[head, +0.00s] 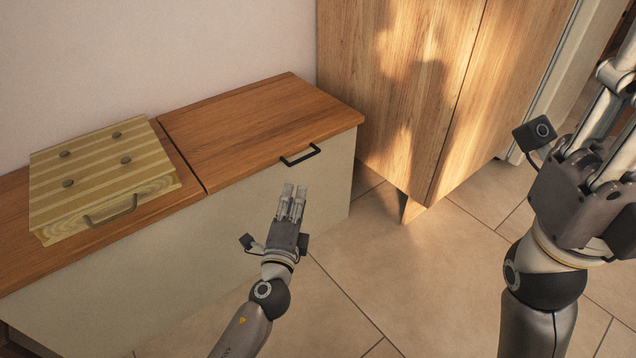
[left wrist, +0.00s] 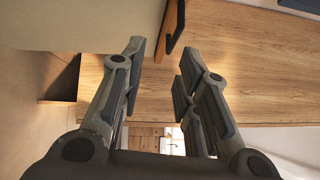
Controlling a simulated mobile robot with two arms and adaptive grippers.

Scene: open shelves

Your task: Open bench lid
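The bench (head: 240,235) has a pale front and a brown wooden top split by a seam. Its right-hand lid (head: 255,120) lies flat and closed. A black bar handle (head: 300,155) is at the lid's front edge; a dark handle also shows at the top of the left wrist view (left wrist: 173,28). My left gripper (head: 294,188) is in front of the bench, just below the handle and apart from it. Its fingers stand apart with nothing between them in the left wrist view (left wrist: 160,75). My right gripper (head: 612,110) is raised at the right edge, with its fingertips out of frame.
A striped box (head: 100,180) with knobs and a handle sits on the bench's left section, left of the seam. A tall wooden cabinet (head: 410,90) stands close to the bench's right end. Tiled floor (head: 400,280) is clear in front.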

